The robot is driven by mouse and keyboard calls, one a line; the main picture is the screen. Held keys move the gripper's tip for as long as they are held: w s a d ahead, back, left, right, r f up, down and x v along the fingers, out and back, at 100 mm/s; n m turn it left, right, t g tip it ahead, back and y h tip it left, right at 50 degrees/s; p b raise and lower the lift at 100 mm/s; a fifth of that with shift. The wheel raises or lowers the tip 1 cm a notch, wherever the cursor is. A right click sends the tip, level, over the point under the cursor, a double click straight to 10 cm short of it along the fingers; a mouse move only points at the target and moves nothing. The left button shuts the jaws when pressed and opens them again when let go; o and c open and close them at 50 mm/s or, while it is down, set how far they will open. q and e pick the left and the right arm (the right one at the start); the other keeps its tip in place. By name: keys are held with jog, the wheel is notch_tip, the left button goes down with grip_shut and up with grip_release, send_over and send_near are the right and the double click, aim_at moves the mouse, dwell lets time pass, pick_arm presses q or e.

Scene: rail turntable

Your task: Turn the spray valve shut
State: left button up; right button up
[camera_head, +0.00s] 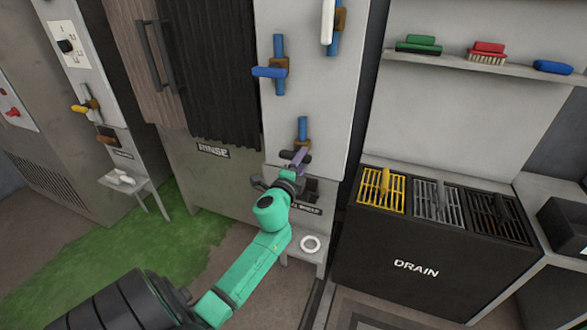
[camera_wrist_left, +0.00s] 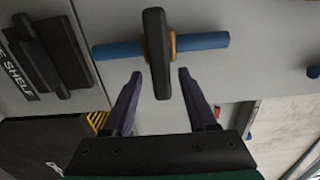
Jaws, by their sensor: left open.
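A valve with a black bar handle (camera_wrist_left: 157,50) sits on a brass body on a blue pipe (camera_wrist_left: 205,40) in the left wrist view. The handle lies crosswise to the pipe. In the head view this valve's blue pipe (camera_head: 303,127) runs upright on the grey panel, with the dark handle (camera_head: 288,154) partly hidden by my gripper. No spray label is readable. My left gripper (camera_wrist_left: 160,76) is open, its purple fingers on either side of the handle's near end, with gaps showing on both sides. My left gripper also shows in the head view (camera_head: 300,160). My right gripper is out of view.
A blue-handled valve (camera_head: 270,72) sits above, and a white-handled one (camera_head: 328,20) at the top. A small shelf with a white ring (camera_head: 310,244) is below my gripper. The drain counter (camera_head: 400,265) stands at right.

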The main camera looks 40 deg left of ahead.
pick_arm(q)
jog(key=b+v, duration=0.1)
jog(key=v, duration=1.2)
jog(key=shift+s, duration=0.2)
jog(key=s+d+f+n+g+h+p, duration=0.2)
jog(key=s+d+f+n+g+p, duration=0.15)
jog(key=f, duration=1.05)
jog(key=s+d+f+n+g+h+p, duration=0.2)
jog(key=f+n+g+p, duration=0.15)
jog(key=f, duration=1.15)
jog(key=s+d+f+n+g+h+p, duration=0.1)
jog(key=s+f+g, duration=0.3)
jog(key=s, duration=0.9)
jog(key=s+d+f+n+g+p, duration=0.2)
jog(key=s+d+f+n+g, duration=0.2)
jog(key=s+f, duration=0.7)
jog(key=s+g, duration=0.1)
jog(key=s, duration=0.2)
jog(key=shift+f+h+p, duration=0.2)
jog(key=shift+h+p, duration=0.2)
